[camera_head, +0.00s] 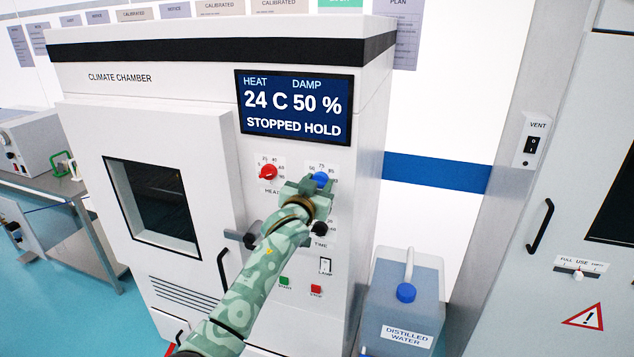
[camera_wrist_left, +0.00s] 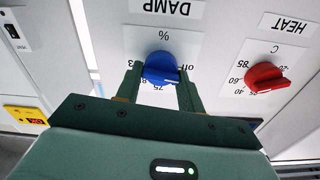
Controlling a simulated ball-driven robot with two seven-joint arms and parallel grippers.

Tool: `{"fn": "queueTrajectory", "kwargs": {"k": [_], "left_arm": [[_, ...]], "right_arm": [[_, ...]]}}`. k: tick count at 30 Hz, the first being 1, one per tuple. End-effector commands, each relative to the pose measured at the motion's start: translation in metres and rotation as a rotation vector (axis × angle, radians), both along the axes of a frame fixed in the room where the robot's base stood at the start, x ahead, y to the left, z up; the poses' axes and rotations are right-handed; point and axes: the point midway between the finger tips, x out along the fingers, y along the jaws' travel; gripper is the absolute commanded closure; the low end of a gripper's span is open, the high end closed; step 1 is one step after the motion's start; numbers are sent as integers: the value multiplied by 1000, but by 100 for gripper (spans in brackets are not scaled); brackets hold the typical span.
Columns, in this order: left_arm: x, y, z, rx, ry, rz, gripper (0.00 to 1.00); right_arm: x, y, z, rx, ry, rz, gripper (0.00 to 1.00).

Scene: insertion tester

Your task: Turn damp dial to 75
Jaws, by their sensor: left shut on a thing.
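The blue damp dial (camera_head: 321,179) sits on the front panel of the climate chamber (camera_head: 215,140), below its screen. The screen (camera_head: 295,107) reads HEAT 24 C, DAMP 50 % and STOPPED HOLD. My left gripper (camera_head: 312,187) is at the damp dial. In the left wrist view, which is upside down, the two fingers stand on either side of the damp dial (camera_wrist_left: 160,68) and are shut on it. A white mark shows on the dial's lower right there. The gripper hides part of the scale. My right gripper is not in view.
The red heat dial (camera_head: 268,172) is just left of the damp dial. A time dial (camera_head: 320,229), a lamp switch (camera_head: 325,265), and green and red buttons (camera_head: 316,290) are below. A distilled water container (camera_head: 405,300) stands at the chamber's right.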

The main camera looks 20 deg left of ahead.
Motion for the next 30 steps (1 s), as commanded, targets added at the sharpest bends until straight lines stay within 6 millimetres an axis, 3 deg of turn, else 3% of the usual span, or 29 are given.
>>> {"fn": "queueTrajectory", "kwargs": {"k": [12,30], "left_arm": [[0,-2,0,377,-10,0,85],[0,-3,-3,948,-29,-1,85]], "right_arm": [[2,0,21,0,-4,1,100],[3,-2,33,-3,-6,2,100]]}}
